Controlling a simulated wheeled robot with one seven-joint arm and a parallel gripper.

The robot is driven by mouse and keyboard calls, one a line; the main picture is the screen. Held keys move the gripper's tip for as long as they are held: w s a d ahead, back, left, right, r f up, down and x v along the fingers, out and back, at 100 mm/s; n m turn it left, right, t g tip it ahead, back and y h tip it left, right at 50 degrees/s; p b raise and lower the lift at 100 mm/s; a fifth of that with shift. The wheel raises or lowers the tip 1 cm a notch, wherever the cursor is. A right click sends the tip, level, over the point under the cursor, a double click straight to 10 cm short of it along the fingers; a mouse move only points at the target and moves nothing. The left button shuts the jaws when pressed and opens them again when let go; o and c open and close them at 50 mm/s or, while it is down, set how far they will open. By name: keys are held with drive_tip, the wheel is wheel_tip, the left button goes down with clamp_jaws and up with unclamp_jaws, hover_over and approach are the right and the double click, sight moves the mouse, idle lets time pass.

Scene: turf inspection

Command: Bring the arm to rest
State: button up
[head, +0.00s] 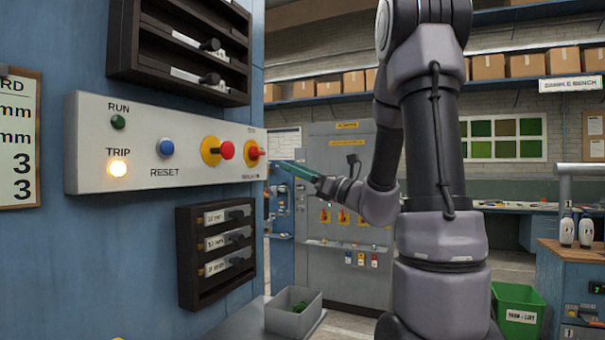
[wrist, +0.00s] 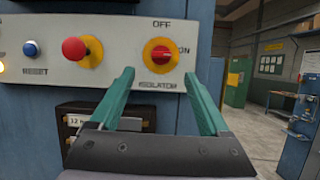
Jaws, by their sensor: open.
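My gripper (head: 292,169) is at the end of my bent arm (head: 385,170), close to the right end of the white control panel (head: 88,150). In the wrist view my gripper (wrist: 160,90) has its two green fingers apart with nothing between them. The red isolator knob (wrist: 160,57) on its yellow plate is ahead of and slightly above the gap between the fingers. It also shows in the head view (head: 254,153). I cannot tell whether a finger touches the panel.
A red button (head: 227,150), a blue reset button (head: 166,147) and a lit trip lamp (head: 118,168) are on the panel. Dark racks (head: 185,250) hold black-handled tools above and below it. A grey bin (head: 280,318) stands below. A green crate (head: 520,300) is at right.

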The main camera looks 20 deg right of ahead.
drive_tip(key=s+a+f+n+g+h, duration=0.2)
drive_tip(key=s+a+f+n+g, duration=0.2)
drive_tip(key=s+a+n+g, duration=0.4)
drive_tip(key=s+a+f+n+g+h, duration=0.2)
drive_tip(key=s+a+f+n+g, duration=0.25)
drive_tip(key=s, duration=0.55)
drive_tip(key=s+d+n+t+h, duration=0.3)
drive_tip(key=d+n+h, duration=0.6)
drive_tip(key=d+n, duration=0.1)
drive_tip(key=shift+s+d+f+n+t+h, duration=0.35)
drive_tip(key=shift+d+f, duration=0.1)
drive_tip(key=shift+d, duration=0.15)
